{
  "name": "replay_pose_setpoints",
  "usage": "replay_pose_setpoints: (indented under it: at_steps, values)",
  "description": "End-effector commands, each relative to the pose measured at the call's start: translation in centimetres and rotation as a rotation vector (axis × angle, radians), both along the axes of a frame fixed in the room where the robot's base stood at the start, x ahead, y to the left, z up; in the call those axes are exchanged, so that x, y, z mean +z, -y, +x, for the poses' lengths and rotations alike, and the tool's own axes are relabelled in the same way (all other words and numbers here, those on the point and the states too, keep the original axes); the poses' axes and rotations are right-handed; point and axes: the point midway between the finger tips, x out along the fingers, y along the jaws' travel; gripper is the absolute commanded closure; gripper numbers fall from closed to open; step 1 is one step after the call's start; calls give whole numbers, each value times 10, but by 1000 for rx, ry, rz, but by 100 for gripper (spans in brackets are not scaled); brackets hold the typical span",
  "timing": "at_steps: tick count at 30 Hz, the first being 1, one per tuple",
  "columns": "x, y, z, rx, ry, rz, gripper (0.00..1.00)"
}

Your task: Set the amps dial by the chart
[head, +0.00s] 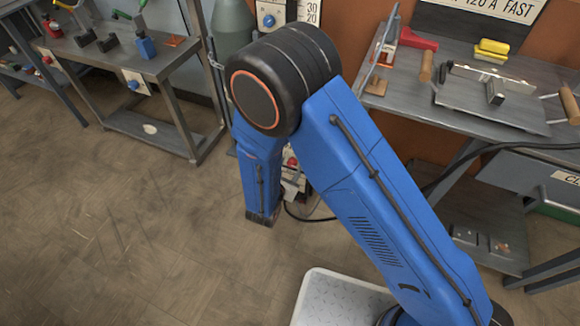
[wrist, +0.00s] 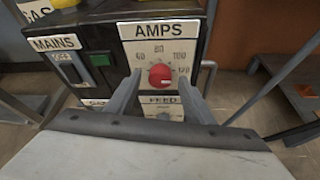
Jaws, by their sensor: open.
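The amps dial is a red round knob (wrist: 161,75) on a pale plate (wrist: 178,52) marked AMPS, with numbers including 60, 80 and 120 around it. My gripper (wrist: 160,84) is open. Its two fingers stand left and right of the knob in the wrist view, with gaps visible; I cannot tell how deep they reach. The knob's pointer is too small to read. In the head view a red knob (head: 291,161) shows low behind my arm, which hides most of the machine. Part of a chart (head: 500,8) at the top right reads "120 A FAST".
Left of the dial are a MAINS switch (wrist: 70,68) and a green light (wrist: 100,60). A FEED knob (wrist: 163,116) sits below. In the head view, a bench (head: 455,90) with tools stands right and another bench (head: 110,50) left. Floor at left is clear.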

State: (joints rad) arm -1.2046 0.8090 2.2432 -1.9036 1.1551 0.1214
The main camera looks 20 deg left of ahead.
Motion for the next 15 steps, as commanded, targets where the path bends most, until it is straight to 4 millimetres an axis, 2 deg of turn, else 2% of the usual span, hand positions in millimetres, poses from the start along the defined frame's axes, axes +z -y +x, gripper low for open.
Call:
replay_pose_setpoints:
  at_steps: [4,13,15]
  values:
    - [-3,0,8,0,0,0,52]
    - [-4,0,9,1,0,0,52]
    - [-4,0,9,1,0,0,69]
